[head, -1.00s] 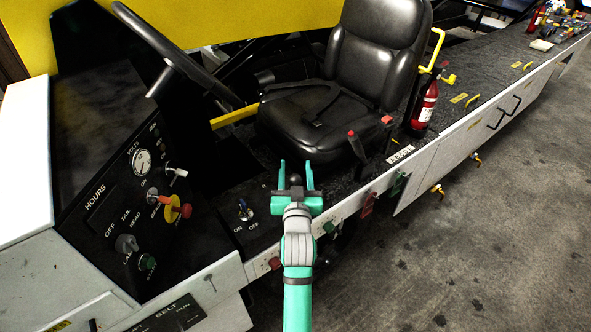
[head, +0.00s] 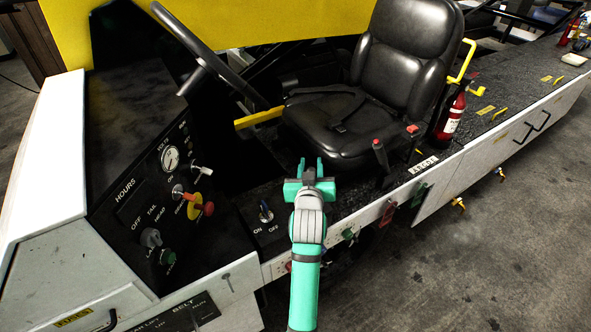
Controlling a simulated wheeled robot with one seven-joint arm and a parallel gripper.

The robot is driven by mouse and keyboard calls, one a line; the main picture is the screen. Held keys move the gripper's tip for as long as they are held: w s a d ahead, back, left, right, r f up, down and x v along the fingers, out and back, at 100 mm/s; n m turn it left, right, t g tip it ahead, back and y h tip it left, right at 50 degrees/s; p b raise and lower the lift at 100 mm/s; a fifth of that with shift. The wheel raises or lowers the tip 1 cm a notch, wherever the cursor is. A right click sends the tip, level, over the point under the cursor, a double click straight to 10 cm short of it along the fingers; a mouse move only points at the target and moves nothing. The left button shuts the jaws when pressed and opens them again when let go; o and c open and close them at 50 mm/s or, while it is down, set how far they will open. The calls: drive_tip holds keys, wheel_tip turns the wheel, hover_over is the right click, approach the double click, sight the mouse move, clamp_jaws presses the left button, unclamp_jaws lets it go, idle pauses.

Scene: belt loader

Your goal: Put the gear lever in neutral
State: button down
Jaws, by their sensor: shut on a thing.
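My gripper (head: 310,174) is in the middle of the head view, reaching forward over the black floor strip in front of the seat. Its teal fingers are close together, shut on the gear lever. The lever is almost wholly hidden between and behind the fingers, so its shift position cannot be told.
Two red-topped black levers, one near (head: 379,152) and one farther right (head: 411,137), stand right of my gripper. The black seat (head: 370,100) is behind, the steering wheel (head: 205,60) and dashboard (head: 130,165) left. A red extinguisher (head: 451,115) stands right.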

drive_tip(key=shift+w+a+f, duration=0.15)
drive_tip(key=shift+w+a, duration=0.2)
drive_tip(key=shift+w, duration=0.2)
drive_tip(key=shift+w+a+f, duration=0.15)
drive_tip(key=shift+w+a, duration=0.15)
drive_tip(key=shift+w, duration=0.25)
drive_tip(key=c, duration=1.4)
unclamp_jaws()
drive_tip(key=shift+o, duration=0.2)
drive_tip(key=shift+r, duration=0.1)
drive_tip(key=v, duration=1)
drive_tip(key=shift+s, duration=0.35)
